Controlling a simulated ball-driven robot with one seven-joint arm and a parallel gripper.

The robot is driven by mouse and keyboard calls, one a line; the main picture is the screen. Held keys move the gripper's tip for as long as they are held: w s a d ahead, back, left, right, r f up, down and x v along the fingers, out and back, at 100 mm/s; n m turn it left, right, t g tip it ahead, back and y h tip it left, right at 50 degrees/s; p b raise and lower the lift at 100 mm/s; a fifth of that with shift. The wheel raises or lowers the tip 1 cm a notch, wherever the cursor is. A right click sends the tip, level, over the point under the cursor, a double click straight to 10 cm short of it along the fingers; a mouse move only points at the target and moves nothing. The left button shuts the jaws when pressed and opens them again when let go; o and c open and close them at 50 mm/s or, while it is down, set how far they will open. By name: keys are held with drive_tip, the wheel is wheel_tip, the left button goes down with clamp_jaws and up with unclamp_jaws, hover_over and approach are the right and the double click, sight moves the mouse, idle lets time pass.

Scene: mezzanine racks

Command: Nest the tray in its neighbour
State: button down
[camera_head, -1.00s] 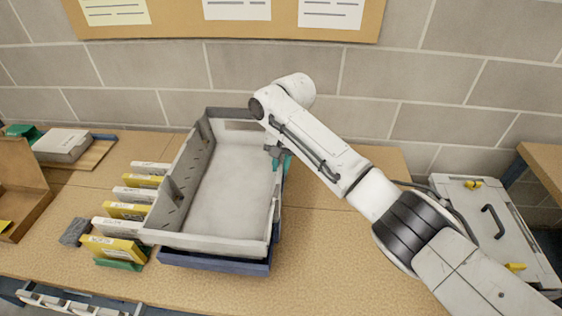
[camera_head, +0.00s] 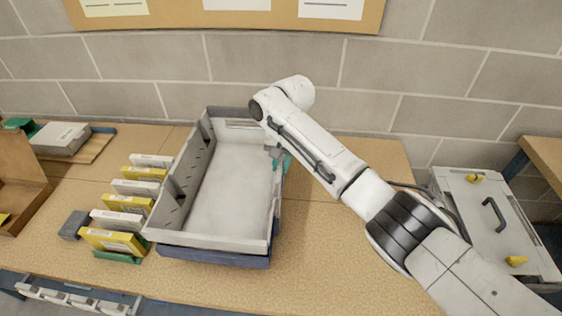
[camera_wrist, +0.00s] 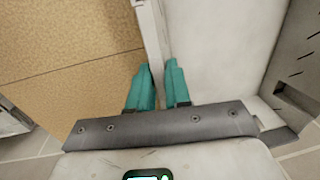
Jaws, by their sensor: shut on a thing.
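A light grey tray (camera_head: 232,189) sits over a dark blue tray (camera_head: 214,257) on the workbench. My gripper (camera_head: 279,158) is at the grey tray's right wall. In the wrist view the gripper's teal fingers (camera_wrist: 160,86) are on either side of the grey tray's thin wall (camera_wrist: 151,35), shut on it. The tray's inside is empty.
A row of yellow and white boxes (camera_head: 126,205) stands close along the trays' left side, with a small dark grey block (camera_head: 73,225) beside it. A cardboard box (camera_head: 18,190) is farther left. The bench (camera_head: 335,240) right of the trays is clear. A brick wall rises behind.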

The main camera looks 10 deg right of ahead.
drive_tip(key=shift+r, duration=0.15)
drive_tip(key=c, duration=1)
unclamp_jaws()
drive_tip(key=r, duration=0.3)
drive_tip(key=d+r+b, duration=0.1)
drive_tip(key=r, duration=0.6)
drive_tip(key=shift+s+d+r+b, duration=0.2)
drive_tip(key=shift+r+b, duration=0.1)
drive_tip(key=shift+b, duration=0.1)
drive_tip(key=shift+a, duration=0.1)
